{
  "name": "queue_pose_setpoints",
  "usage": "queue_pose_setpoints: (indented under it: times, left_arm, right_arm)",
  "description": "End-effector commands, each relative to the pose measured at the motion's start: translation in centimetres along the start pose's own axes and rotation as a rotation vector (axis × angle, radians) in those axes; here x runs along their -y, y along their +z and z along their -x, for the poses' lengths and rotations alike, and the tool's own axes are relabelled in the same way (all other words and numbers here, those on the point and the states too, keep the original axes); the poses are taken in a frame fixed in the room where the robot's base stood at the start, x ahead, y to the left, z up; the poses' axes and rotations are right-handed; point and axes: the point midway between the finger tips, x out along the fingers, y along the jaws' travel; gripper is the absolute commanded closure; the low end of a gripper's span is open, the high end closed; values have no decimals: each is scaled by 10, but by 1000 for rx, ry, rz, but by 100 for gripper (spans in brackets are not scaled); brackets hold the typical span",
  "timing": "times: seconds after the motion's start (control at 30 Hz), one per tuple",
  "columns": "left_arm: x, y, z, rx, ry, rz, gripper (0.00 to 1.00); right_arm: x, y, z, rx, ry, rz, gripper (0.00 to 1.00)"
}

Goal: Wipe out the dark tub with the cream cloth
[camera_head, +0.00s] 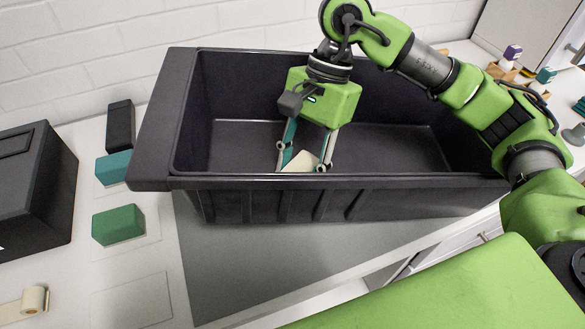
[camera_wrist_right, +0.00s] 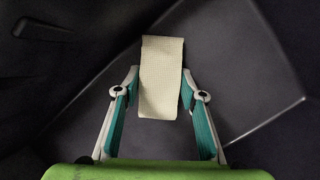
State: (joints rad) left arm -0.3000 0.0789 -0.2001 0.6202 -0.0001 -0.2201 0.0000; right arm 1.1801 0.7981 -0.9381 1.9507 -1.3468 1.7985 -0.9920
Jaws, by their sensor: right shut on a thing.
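The dark tub (camera_head: 400,190) stands upright on the counter, its open top facing up, and its inside is empty apart from my gripper and the cloth. My right gripper (camera_head: 304,160) reaches down into the tub, left of its middle near the front wall. It is shut on the cream cloth (camera_head: 301,160), which is partly hidden by the fingers and the front rim. In the right wrist view the cloth (camera_wrist_right: 161,70) is a folded strip between the two teal-padded fingers, over the dark tub floor. Whether it touches the floor is hard to tell. My left gripper is not in view.
Left of the tub are a green block (camera_head: 118,225), a teal block (camera_head: 112,167), a black block (camera_head: 120,125) and a large black box (camera_head: 35,190). A tape roll (camera_head: 34,300) lies front left. A grey mat (camera_head: 260,270) shows before the tub. A brick wall stands behind.

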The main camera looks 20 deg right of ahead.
Motion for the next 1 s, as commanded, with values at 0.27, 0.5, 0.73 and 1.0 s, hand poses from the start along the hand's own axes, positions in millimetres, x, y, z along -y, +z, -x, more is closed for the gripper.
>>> queue_pose_setpoints:
  times: [0.27, 0.5, 0.73, 1.0]
  left_arm:
    - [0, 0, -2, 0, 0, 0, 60]
    - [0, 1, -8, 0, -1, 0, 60]
    - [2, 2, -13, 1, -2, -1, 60]
    - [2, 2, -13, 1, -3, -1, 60]
  right_arm:
    - [-2, -1, -3, 4, 8, -5, 83]
    - [-8, -10, 0, 4, 5, -8, 83]
    - [-19, -20, 7, 3, 10, -6, 83]
    - [-19, -20, 7, 1, 13, -6, 83]
